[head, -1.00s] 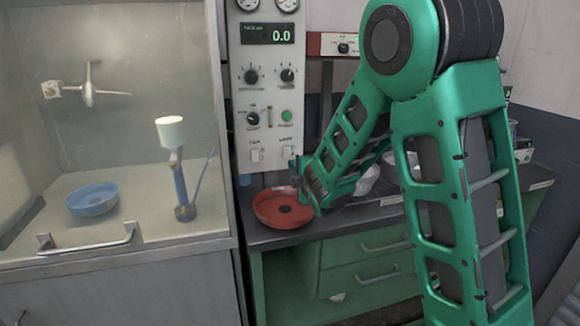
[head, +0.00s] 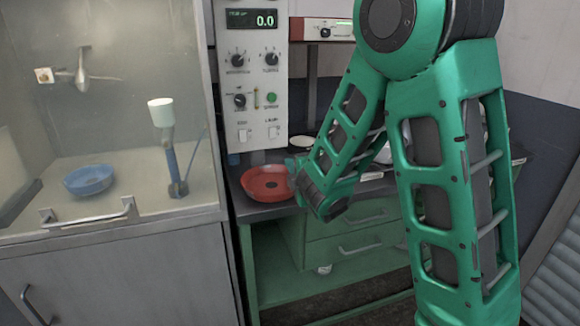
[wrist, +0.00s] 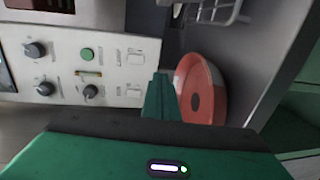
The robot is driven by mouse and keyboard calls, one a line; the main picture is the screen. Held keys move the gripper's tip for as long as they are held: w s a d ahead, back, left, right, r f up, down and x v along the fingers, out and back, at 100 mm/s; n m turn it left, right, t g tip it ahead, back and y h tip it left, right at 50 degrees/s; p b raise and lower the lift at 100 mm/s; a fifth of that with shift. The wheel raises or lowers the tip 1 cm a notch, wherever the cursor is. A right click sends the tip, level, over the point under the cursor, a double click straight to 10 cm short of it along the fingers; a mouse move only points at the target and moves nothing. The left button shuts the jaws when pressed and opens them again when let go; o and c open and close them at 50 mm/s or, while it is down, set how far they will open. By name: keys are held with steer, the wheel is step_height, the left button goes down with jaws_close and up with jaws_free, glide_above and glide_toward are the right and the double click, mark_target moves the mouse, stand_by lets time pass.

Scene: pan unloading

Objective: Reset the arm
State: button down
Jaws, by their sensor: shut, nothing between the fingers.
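My green arm reaches down from the upper right of the head view, and its end is over the bench beside the red pan. My gripper (wrist: 160,95) shows in the wrist view as green fingers pressed together, with nothing between them. The red pan (head: 265,183) sits flat on the dark bench top, just left of my arm's end. It also shows in the wrist view (wrist: 214,92), right of the fingertips and partly hidden by them. In the head view my arm hides most of the gripper.
A control panel (head: 252,95) with knobs stands behind the pan. At left, a glass-fronted cabinet holds a blue pan (head: 88,180) and a blue stand with a white cup (head: 161,112). A white rack (wrist: 215,10) shows beyond the pan. Green drawers (head: 350,240) are under the bench.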

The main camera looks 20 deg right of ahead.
steer(key=d+m, duration=0.1)
steer(key=d, duration=0.1)
steer(key=s+d+m+g+h, duration=0.1)
steer(key=d, duration=0.1)
steer(key=s+d+f+m+g+h, duration=0.1)
steer(key=d+m, duration=0.1)
steer(key=shift+s+d, duration=0.2)
steer(key=shift+d, duration=0.15)
steer(key=s+d+f+m+g+h, duration=0.25)
steer(key=s+d+m+g, duration=0.45)
steer(key=s+d+m, duration=0.45)
steer(key=s+a+m+g+y, duration=0.1)
steer(key=s+m+g+y, duration=0.1)
steer(key=s, duration=1.3)
steer(key=s+a+m+g+y, duration=0.2)
steer(key=s+m+g, duration=0.3)
steer(key=s, duration=0.9)
steer(key=shift+s+r+m+y, duration=0.25)
steer(key=shift+s+m+y, duration=0.1)
steer(key=shift+m, duration=0.5)
